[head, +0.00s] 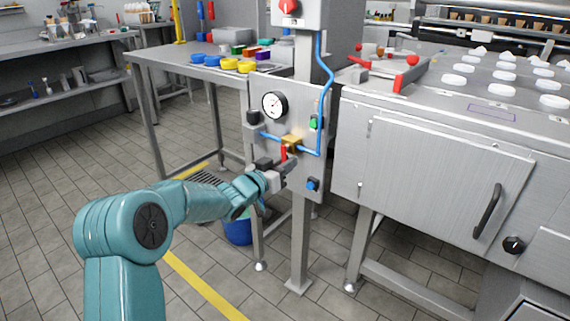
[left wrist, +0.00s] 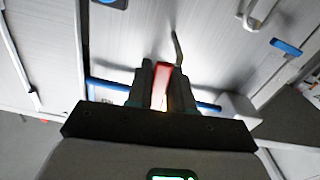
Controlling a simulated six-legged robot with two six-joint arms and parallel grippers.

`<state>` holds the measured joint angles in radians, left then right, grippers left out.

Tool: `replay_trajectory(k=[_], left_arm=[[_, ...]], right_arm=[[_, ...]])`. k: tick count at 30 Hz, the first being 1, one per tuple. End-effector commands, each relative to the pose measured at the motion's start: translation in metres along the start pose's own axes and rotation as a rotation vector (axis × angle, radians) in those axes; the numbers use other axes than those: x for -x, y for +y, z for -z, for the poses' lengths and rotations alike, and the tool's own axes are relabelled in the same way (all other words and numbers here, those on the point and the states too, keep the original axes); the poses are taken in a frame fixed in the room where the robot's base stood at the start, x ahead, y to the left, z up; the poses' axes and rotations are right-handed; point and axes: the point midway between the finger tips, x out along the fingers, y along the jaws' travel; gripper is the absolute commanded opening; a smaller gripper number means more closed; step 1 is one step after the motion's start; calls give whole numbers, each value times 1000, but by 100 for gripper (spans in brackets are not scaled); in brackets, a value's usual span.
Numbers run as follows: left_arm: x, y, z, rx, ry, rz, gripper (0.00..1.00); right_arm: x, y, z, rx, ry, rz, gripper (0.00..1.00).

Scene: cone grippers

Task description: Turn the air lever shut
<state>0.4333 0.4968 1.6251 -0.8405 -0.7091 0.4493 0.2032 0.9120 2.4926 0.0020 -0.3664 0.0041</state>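The air lever (head: 283,152) is a red handle on a brass valve (head: 292,142) in a blue air line, on an upright grey panel (head: 310,176). It points down from the valve, across the line of the pipe. My left gripper (head: 285,164) is at the lever, in front of the panel. In the left wrist view the red lever (left wrist: 161,82) stands between the two dark fingers of my left gripper (left wrist: 161,92). The fingers are close together with little gap beside the lever, and appear shut on it. My right gripper is out of view.
A pressure gauge (head: 274,105) sits above the valve. A green switch (head: 315,122) and a blue knob (head: 312,184) are on the panel's right side. A steel machine (head: 430,178) stands close at the right, and a steel table (head: 180,62) behind at the left.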

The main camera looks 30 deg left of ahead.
Motion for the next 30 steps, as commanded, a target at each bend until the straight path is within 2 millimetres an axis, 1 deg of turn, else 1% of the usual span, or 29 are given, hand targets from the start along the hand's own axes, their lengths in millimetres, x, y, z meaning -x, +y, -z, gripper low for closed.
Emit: replay_trajectory(k=[1, 2, 6, 10, 12, 17, 18, 20, 28, 30], left_arm=[[0, 0, 0, 0, 0, 0, 4], [0, 0, 0, 0, 0, 0, 0], [0, -1, 0, -9, 1, 0, 0], [0, -6, -1, -100, 3, 1, 0], [0, -6, 0, -130, 2, 0, 0], [0, -6, 1, -128, 1, 0, 0], [0, -6, 1, -128, 1, 0, 25], [0, -6, 1, -128, 1, 1, 43], [1, -6, 1, -126, 1, 0, 43], [4, -6, 1, -126, 0, 1, 43]], right_arm=[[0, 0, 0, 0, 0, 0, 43], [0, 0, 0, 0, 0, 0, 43], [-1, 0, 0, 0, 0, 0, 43], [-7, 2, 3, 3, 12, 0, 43], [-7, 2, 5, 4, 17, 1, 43], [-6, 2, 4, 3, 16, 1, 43], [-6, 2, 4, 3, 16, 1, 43], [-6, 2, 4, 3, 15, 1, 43], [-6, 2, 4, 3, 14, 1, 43], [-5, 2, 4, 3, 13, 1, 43]])
